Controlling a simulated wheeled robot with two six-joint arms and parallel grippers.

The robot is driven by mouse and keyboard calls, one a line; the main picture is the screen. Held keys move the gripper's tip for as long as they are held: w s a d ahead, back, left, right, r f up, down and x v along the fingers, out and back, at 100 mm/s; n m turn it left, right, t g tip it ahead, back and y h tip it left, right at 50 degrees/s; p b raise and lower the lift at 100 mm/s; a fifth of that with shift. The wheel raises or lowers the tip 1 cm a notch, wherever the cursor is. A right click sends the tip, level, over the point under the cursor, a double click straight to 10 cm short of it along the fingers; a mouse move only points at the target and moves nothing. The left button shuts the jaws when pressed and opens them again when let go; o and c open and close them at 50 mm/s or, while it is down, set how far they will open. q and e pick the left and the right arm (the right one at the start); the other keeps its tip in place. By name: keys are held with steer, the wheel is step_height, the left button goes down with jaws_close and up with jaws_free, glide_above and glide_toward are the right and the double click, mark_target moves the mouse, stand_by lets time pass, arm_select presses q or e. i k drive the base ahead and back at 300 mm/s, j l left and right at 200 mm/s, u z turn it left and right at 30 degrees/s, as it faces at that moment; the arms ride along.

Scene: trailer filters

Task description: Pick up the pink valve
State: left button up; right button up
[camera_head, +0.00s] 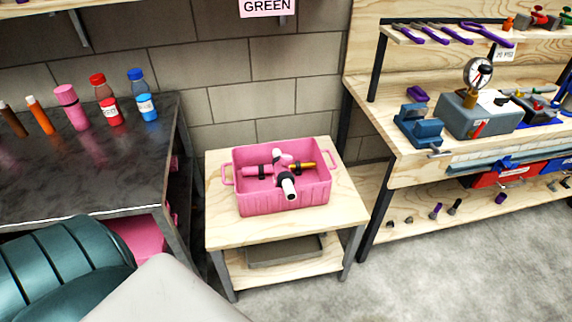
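The pink valve (283,161) lies inside a pink bin (287,202) with a handle at each end. It has pink pipe arms with black bands, an orange-brown end toward the right and a black and white end toward the front. The bin stands on a small light wooden table (236,231) in the middle of the view. The lower side of the valve is hidden in the bin. Neither of my grippers is in view.
A dark workbench (70,180) with several bottles stands at the left. A wooden workbench (385,150) at the right carries a gauge device (478,112) and a blue vise (418,126). A grey tray (284,250) sits on the table's lower shelf. Grey floor is clear at the lower right.

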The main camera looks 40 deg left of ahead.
mark_target(282, 177)
steer(key=i+l+u, duration=0.1)
steer(key=u, duration=0.4)
steer(key=i+l+u, duration=0.1)
steer(key=u, duration=0.35)
